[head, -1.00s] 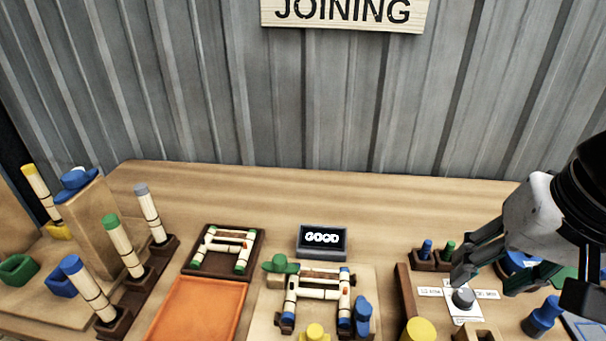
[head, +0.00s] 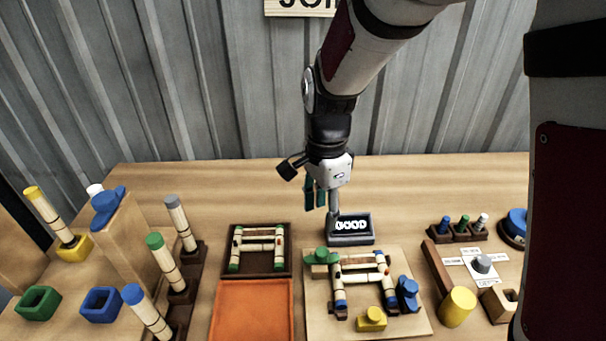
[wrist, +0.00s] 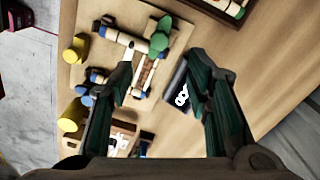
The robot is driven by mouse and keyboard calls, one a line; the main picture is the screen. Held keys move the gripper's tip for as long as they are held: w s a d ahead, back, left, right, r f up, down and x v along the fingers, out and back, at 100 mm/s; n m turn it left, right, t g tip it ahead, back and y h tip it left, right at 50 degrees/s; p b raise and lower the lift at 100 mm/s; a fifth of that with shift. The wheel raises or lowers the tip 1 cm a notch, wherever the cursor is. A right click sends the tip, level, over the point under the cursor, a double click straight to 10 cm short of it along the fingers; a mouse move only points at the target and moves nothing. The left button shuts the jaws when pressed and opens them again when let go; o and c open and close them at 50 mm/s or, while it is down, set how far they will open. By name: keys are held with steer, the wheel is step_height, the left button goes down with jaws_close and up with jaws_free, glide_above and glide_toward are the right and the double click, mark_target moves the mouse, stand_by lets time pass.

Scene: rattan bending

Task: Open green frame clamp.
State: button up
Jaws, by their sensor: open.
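The green frame clamp (head: 321,258) sits at the far left corner of the rattan frame (head: 362,275) on the pale wooden board (head: 318,320). It is a green block with a rounded top. In the wrist view the green clamp (wrist: 160,36) lies at the upper middle, beyond my fingertips and apart from them. My gripper (head: 320,200) is open and empty, pointing down above the back of the table, behind the clamp and near the GOOD display. In the wrist view its fingers (wrist: 163,85) are spread wide.
The GOOD display (head: 350,229) stands just below my gripper. An orange tray (head: 252,310) and a dark tray with another frame (head: 256,249) lie left. A dial (head: 482,263) stands right.

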mark_target(320, 252)
step_height(320, 252, down, 13)
steer(key=shift+f+b, duration=0.1)
steer(key=shift+b, duration=0.9)
jaws_close()
